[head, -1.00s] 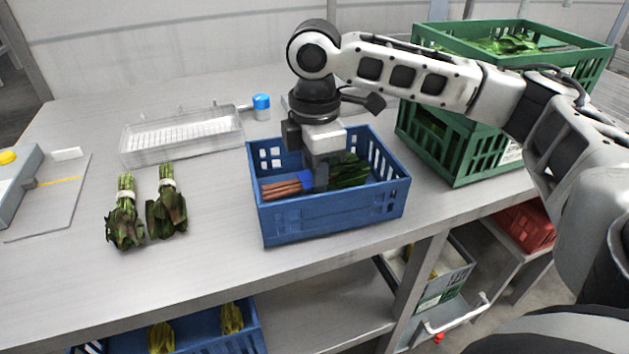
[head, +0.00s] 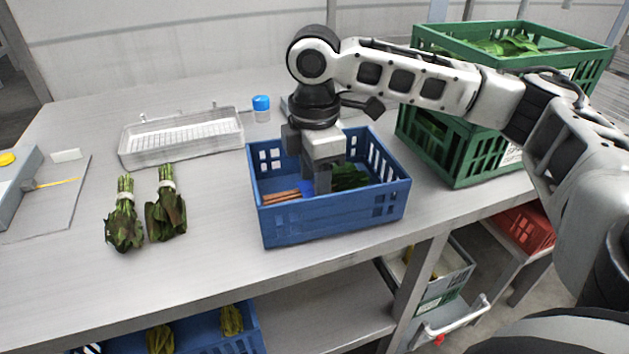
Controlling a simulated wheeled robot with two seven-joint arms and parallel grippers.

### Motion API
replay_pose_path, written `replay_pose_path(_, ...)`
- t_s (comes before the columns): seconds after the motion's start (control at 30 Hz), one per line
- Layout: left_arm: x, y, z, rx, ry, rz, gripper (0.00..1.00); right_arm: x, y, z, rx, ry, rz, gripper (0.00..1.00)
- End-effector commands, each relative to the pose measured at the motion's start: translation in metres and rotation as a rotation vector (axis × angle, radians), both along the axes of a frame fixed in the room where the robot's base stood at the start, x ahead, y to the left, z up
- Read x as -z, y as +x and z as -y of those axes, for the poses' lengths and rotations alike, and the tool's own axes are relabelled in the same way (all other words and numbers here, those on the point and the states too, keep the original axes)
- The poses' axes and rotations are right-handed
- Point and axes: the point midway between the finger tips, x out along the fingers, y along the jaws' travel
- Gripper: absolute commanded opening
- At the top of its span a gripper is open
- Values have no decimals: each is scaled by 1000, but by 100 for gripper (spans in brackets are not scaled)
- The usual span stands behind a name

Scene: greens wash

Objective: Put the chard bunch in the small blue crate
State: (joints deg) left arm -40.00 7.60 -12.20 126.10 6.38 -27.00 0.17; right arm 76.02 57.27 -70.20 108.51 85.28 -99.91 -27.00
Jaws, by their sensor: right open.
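The small blue crate (head: 335,218) stands on the steel table in the head view. Inside it lies the chard bunch, with reddish stems (head: 281,196) to the left, a blue band and dark green leaves (head: 350,178) to the right. My right gripper (head: 316,185) points down into the crate, over the middle of the bunch near its band. Its jaws are open; the fingertips are partly hidden by the crate and the bunch. My left gripper is not in view.
Two leafy bunches with pale bands (head: 124,222) lie on the table at left. A clear tray (head: 180,140) and a blue-capped jar (head: 261,108) stand behind. Stacked green crates (head: 462,155) are at right. A cutting board and scale are far left.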

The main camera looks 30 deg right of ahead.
Motion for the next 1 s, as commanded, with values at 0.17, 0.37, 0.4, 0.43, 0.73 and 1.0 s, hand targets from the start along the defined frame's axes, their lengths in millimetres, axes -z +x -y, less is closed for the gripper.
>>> replay_pose_path(0.17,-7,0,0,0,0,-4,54,-41,1,-1,0,3,5,50)
replay_pose_path(0.37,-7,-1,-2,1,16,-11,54,-82,1,-1,-1,2,4,50)
replay_pose_path(0.4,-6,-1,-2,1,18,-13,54,-88,1,-1,-1,1,3,50)
replay_pose_path(0.43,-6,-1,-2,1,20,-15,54,-92,1,-1,-1,2,3,50)
replay_pose_path(0.73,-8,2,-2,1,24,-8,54,-110,0,0,0,0,0,50)
replay_pose_path(1.0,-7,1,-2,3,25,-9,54,-110,0,0,0,0,0,50)
